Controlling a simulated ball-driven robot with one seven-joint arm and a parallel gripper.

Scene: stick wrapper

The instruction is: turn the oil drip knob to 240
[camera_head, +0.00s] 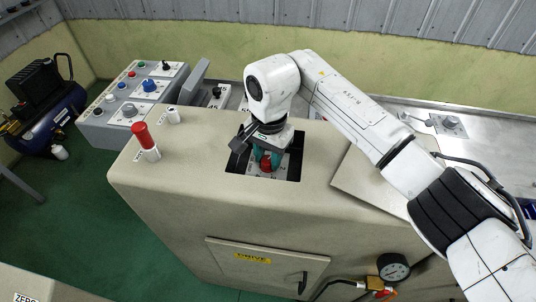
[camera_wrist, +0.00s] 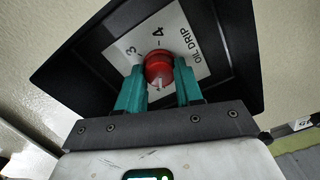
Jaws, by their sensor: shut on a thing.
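The oil drip knob is a red round knob (camera_wrist: 158,68) with a pale pointer mark, set on a white plate (camera_wrist: 195,35) that reads "OIL DRIP", "3" and "4". My gripper (camera_wrist: 159,82) has its teal fingers on either side of the knob, shut on it, in the wrist view. In the head view the red knob (camera_head: 267,165) shows low in the square recess of the beige cabinet, with my gripper (camera_head: 267,158) reaching down over it. Most of the dial's scale is hidden by the fingers and the gripper body.
Dark recess walls (camera_wrist: 85,70) stand close around my gripper. A grey control box (camera_head: 140,100) is behind left. A loose beige cover (camera_head: 370,180) lies right of the recess.

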